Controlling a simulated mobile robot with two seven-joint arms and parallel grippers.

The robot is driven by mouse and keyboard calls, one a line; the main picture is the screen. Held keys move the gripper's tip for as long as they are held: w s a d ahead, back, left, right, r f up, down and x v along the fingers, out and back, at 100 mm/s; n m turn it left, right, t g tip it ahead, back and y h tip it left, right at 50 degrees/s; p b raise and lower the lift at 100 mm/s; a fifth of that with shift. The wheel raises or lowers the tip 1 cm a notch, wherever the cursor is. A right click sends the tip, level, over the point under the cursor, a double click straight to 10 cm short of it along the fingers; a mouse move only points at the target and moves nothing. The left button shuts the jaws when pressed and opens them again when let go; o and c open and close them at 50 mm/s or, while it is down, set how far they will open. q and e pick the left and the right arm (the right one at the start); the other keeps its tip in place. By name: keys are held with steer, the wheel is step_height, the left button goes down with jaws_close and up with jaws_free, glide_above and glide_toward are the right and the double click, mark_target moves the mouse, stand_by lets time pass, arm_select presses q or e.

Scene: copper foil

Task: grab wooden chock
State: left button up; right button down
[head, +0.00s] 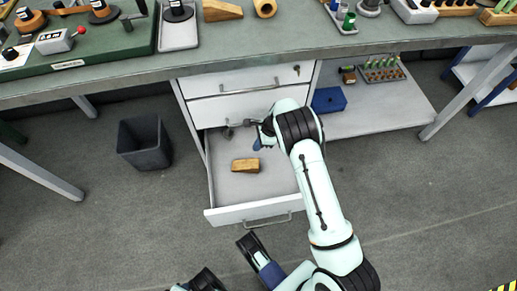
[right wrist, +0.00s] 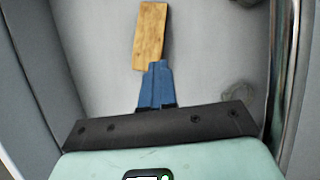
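A wooden chock (head: 245,165) lies on the floor of the open drawer (head: 228,192) under the workbench. It also shows in the right wrist view (right wrist: 151,35), upright in that picture, with its lower end close to my fingertips. My right gripper (head: 257,146) is over the drawer, just behind and to the right of the chock in the head view. In the right wrist view its blue fingers (right wrist: 158,72) are together with nothing visible between them. I cannot tell whether the tips touch the chock.
The drawer's front panel (head: 255,210) and side walls surround the chock. A small dark object (head: 228,133) lies at the drawer's back. A grey bin (head: 144,142) stands left of the drawer unit.

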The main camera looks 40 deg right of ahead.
arm_select(q)
steer(key=shift+w+d+r+t+p, duration=0.2)
steer(key=shift+w+r+t+p, duration=0.2)
steer(key=shift+w+r, duration=0.65)
arm_select(e)
steer(key=shift+s+d+r, duration=0.2)
steer(key=shift+s+d, duration=1.25)
steer(key=shift+d, duration=1.25)
steer(key=shift+s+d+r, duration=0.25)
steer(key=shift+s+d, duration=1.2)
steer(key=shift+d, duration=1.25)
steer(key=shift+s+d+r, duration=0.2)
steer(key=shift+s+d, duration=1.25)
steer(key=shift+d, duration=1.25)
steer(key=shift+c, duration=1.9)
jaws_free()
steer(key=shift+r, duration=0.1)
